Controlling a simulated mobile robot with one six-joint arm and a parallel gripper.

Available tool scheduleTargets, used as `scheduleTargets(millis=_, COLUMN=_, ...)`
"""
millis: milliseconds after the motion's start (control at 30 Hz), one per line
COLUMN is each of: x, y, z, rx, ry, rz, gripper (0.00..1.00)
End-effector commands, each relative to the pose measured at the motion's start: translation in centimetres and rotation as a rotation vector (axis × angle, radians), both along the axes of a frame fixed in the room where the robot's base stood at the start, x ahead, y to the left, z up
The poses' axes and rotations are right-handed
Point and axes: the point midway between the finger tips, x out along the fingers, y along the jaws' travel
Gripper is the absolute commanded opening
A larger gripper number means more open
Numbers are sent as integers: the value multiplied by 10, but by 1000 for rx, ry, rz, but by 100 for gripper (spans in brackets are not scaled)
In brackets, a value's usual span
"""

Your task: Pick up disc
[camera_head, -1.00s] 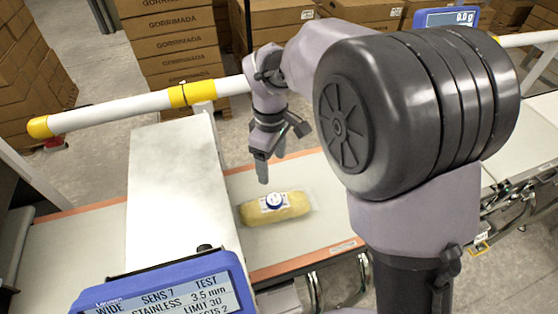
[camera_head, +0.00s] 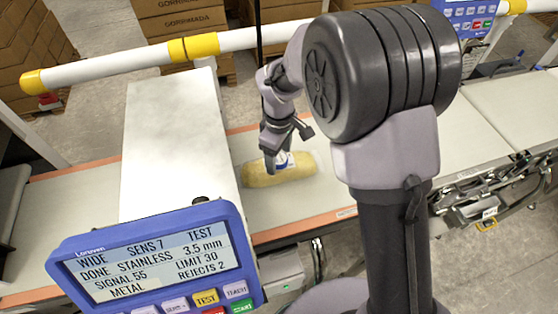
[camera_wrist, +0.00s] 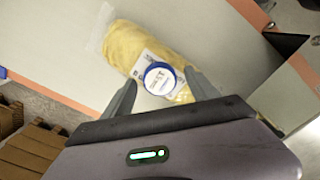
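The disc (camera_wrist: 160,77) is round and white with a blue rim and printed text. It lies on a yellow loaf-like product (camera_wrist: 125,45) in clear wrap with a white label. In the head view the product (camera_head: 298,170) rests on the belt, and the disc (camera_head: 284,160) is partly hidden behind my gripper (camera_head: 271,166). In the wrist view my gripper (camera_wrist: 160,84) is open, with one finger on each side of the disc and gaps between. I cannot tell whether the fingertips reach down to the disc's height.
A pale metal detector housing (camera_head: 170,145) stands left of the product, with a blue display panel (camera_head: 155,265) in front reading "DONE" and "METAL". A white rail with yellow bands (camera_head: 120,66) runs behind. Stacked cartons (camera_head: 180,18) stand at the back. Belt around the product is clear.

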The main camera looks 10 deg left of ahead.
Motion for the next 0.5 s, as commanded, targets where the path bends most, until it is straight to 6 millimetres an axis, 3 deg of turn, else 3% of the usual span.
scheduleTargets(millis=33, x=0, y=0, z=0, rx=0, ry=0, rz=0, gripper=57)
scheduleTargets(millis=300, x=0, y=0, z=0, rx=0, ry=0, rz=0, gripper=5)
scheduleTargets(millis=367, x=0, y=0, z=0, rx=0, ry=0, rz=0, gripper=0)
scheduleTargets(millis=500, x=0, y=0, z=2, rx=0, ry=0, rz=0, gripper=0)
